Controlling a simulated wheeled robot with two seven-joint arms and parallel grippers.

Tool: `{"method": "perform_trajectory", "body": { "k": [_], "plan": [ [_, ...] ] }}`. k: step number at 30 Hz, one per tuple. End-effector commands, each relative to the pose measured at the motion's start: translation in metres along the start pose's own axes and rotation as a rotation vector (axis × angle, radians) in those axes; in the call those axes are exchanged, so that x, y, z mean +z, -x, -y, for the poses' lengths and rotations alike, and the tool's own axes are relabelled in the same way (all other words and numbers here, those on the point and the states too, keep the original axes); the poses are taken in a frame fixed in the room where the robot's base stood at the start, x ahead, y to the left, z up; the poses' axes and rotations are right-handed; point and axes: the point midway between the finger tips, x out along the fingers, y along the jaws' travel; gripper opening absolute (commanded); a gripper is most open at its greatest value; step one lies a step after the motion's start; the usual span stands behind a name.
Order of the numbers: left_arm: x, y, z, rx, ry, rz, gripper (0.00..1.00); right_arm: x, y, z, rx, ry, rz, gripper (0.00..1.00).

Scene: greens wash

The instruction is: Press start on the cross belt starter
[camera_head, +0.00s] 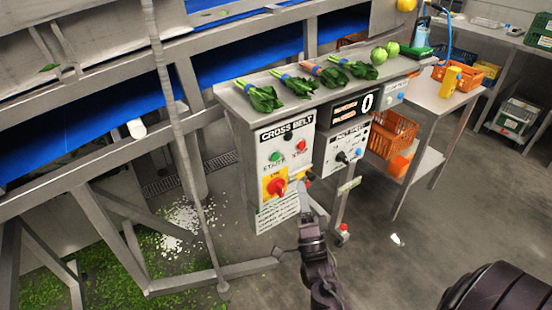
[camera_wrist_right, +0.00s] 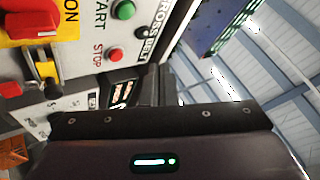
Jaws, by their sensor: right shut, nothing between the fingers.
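The cross belt starter (camera_head: 290,128) is a white panel on the front of a steel bench. Its green START button (camera_head: 275,157) is at the left, with the red STOP button (camera_head: 301,145) to its right. A red rotary switch (camera_head: 277,186) on a yellow plate sits below. The wrist view shows the panel sideways, with the green START button (camera_wrist_right: 124,10), the red STOP button (camera_wrist_right: 114,55) and the red switch (camera_wrist_right: 33,25). My right gripper (camera_head: 304,190) is shut and empty, low and right of START, near the panel's lower right. Contact cannot be told. My left gripper is out of view.
A second panel with a display (camera_head: 357,104) and a knob adjoins at the right. Bunches of greens (camera_head: 264,97) lie on the bench top. Orange crates (camera_head: 392,132) stand beyond. A steel post and frame with a blue belt (camera_head: 95,120) fill the left.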

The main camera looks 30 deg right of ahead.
Motion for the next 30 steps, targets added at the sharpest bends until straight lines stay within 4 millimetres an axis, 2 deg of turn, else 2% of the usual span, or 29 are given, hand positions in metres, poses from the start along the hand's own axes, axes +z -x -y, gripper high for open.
{"method": "perform_trajectory", "body": {
  "k": [4,14,20,30],
  "plan": [
    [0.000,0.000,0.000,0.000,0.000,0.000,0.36,-0.007,-0.006,0.013,-0.044,-0.027,-0.022,0.00],
    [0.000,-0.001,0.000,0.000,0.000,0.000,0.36,-0.007,-0.007,0.012,-0.045,-0.027,-0.021,0.00],
    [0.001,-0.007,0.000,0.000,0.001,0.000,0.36,0.000,-0.016,0.005,-0.047,-0.027,-0.022,0.00],
    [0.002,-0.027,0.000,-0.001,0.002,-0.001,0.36,0.025,-0.051,-0.018,-0.046,-0.026,-0.021,0.00]
  ]
}}
